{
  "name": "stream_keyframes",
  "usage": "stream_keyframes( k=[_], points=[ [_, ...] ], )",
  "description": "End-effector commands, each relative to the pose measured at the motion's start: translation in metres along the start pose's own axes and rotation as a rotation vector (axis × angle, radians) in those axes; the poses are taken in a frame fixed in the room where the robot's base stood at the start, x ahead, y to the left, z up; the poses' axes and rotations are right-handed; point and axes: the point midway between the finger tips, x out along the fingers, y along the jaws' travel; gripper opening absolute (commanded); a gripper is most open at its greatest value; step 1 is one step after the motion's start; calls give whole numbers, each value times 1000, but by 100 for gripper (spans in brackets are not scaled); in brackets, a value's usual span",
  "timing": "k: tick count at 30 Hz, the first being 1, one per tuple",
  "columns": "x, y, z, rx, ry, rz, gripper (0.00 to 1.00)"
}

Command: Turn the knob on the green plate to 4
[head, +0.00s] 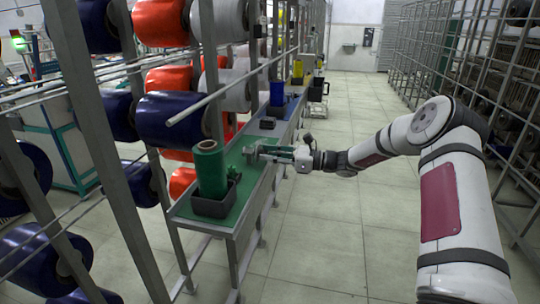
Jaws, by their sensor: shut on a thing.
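My gripper (276,154) reaches in from the right, low over the green bench top (236,205). Its fingers are closed at a small grey fitting (250,151) on the bench. The knob is too small and too covered by the fingers to make out clearly. I cannot read any numbers or a pointer, so its setting cannot be told. I cannot clearly separate a green plate from the green surface around the fingers.
A green spool (210,170) stands in a black tray (213,206) at the bench's near end. A rack with blue, orange and white rolls rises on the left. A blue container (277,93) stands farther along. The tiled aisle (335,225) is clear.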

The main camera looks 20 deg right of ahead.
Motion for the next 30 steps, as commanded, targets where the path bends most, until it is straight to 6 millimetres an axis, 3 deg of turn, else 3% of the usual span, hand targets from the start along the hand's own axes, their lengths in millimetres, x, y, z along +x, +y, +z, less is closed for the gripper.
stream_keyframes(
  k=[19,20,22,30],
  points=[
    [-2,0,-3,50,5,-2,0],
    [-2,0,-3,50,5,-2,31],
    [-2,0,-3,49,4,-2,45],
    [-1,0,-1,47,2,0,45]
  ],
)
